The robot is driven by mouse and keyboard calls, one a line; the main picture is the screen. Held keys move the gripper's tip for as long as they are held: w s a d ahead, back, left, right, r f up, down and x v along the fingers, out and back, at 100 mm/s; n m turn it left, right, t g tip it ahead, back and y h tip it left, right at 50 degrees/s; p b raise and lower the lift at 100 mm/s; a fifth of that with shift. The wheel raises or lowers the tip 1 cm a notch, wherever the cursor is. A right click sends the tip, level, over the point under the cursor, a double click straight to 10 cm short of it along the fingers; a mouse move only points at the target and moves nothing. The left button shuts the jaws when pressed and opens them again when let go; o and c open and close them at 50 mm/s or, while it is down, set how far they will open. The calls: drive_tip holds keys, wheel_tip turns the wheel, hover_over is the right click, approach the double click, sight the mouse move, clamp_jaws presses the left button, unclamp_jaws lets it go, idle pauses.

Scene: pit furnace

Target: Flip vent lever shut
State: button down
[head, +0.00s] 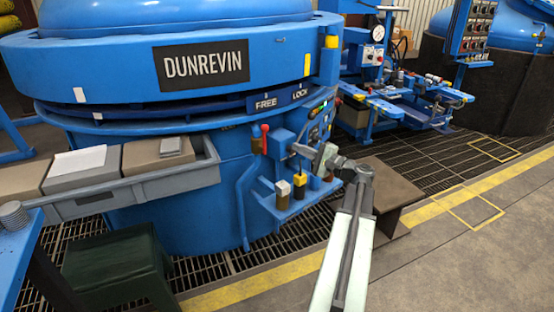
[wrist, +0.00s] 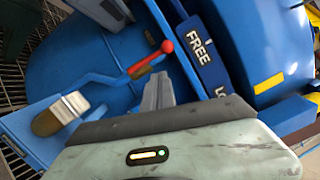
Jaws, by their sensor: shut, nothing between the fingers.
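In the wrist view the red tip (wrist: 167,46) and the brass part (wrist: 146,64) lie just above and left of my fingers. No label shows on this lever, so I cannot tell for sure that it is the vent lever. My gripper (head: 299,149) is shut and empty, to the right of the lever and apart from it. In the wrist view my closed fingers (wrist: 157,92) point towards the furnace wall.
A FREE/LOCK plate (head: 280,98) sits above the lever. A grey tray (head: 140,188) with boxes juts out at left. Open floor lies at right.

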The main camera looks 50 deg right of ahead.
drive_tip(key=shift+s+d+r+m+t+h, duration=0.15)
drive_tip(key=shift+s+d+m+t+h, duration=0.2)
drive_tip(key=shift+s+d, duration=0.75)
drive_tip(key=shift+w, duration=0.1)
drive_tip(key=w+a+r+p, duration=0.2)
drive_tip(key=w+a, duration=0.1)
drive_tip(key=w, duration=0.9)
drive_tip(key=shift+w, duration=0.3)
drive_tip(key=shift+r, duration=0.1)
